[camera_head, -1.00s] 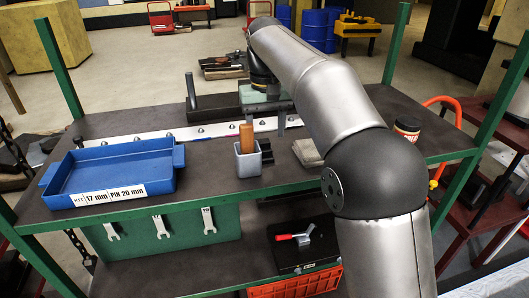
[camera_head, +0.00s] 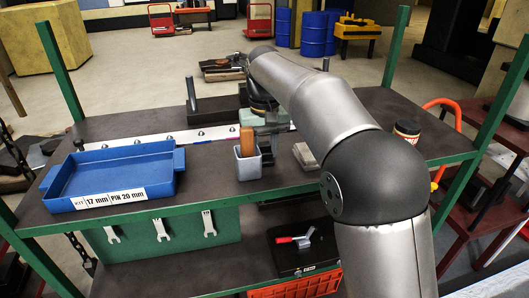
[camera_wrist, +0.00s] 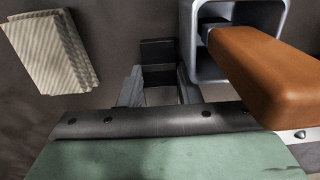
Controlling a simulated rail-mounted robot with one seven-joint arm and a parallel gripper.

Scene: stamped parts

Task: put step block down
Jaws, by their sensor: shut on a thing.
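The step block (camera_wrist: 157,62) is a small dark stepped part. In the wrist view it lies between the two fingers of my gripper (camera_wrist: 158,92), which is shut on it. In the head view my gripper (camera_head: 268,132) is just behind and right of the grey cup. The block there (camera_head: 267,156) is mostly hidden by the cup and the gripper. It looks at or very near the bench top; I cannot tell whether it touches.
The grey cup (camera_head: 247,166) with an orange-handled tool (camera_head: 246,138) stands close beside the block. A ribbed light pad (camera_head: 305,154) lies to the right. A blue tray (camera_head: 163,183) is at the left. A jar (camera_head: 407,130) stands farther right. Bench space between pad and jar is partly behind my arm.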

